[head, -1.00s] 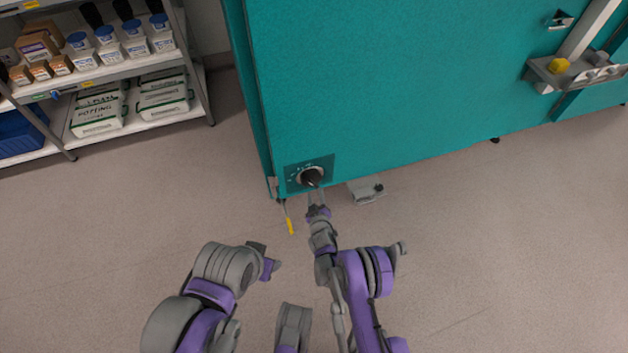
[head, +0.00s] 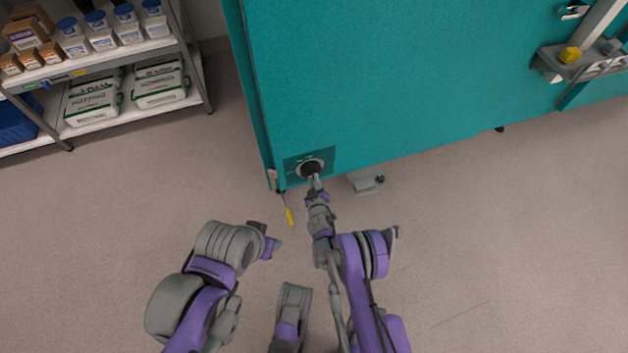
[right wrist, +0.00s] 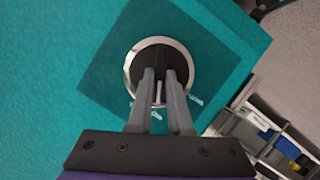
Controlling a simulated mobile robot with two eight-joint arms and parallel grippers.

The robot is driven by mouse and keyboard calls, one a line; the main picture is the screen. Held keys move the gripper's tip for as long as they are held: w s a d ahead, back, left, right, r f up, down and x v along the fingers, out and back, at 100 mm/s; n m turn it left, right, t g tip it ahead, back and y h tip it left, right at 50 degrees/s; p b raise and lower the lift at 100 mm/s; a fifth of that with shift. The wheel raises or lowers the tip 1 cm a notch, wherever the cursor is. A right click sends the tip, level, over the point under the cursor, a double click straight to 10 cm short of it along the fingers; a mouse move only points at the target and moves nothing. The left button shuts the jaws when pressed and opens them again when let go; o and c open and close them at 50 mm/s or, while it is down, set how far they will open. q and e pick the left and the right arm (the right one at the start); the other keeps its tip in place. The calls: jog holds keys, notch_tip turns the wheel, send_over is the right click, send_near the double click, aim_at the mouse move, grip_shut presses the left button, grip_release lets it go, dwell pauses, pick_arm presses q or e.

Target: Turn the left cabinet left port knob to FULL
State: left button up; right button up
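The port knob (head: 311,168) is black with a silver ring, on a darker square plate low on the teal cabinet (head: 400,80), near its left corner. It also shows in the right wrist view (right wrist: 148,62), with small white marks on the plate below the ring. My right gripper (head: 314,182) is at the knob. In the right wrist view its two fingers (right wrist: 160,72) reach over the knob face with a narrow gap between them. I cannot tell whether they press on the knob's grip. My left gripper (head: 273,247) is over the floor, lower left, away from the cabinet; its fingers are unclear.
A metal shelf (head: 150,110) with bottles, boxes and bags stands at the upper left. A yellow-tipped item (head: 289,215) hangs by the cabinet corner, and a grey foot bracket (head: 366,182) sticks out right of the knob. The floor in front is clear.

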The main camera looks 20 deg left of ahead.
grip_shut()
jog(key=shift+w+d+r+m+g+y+b, duration=0.1)
jog(key=shift+m+g+y+b, duration=0.5)
jog(key=shift+m, duration=0.35)
jog(key=shift+w+d+m+g+y+b, duration=0.1)
jog(key=shift+m+g+y+b, duration=0.25)
jog(key=shift+m+b, duration=0.45)
jog(key=shift+m, duration=0.35)
jog(key=o, duration=0.6)
grip_release()
jog(key=shift+o, duration=0.2)
jog(key=shift+s, duration=0.1)
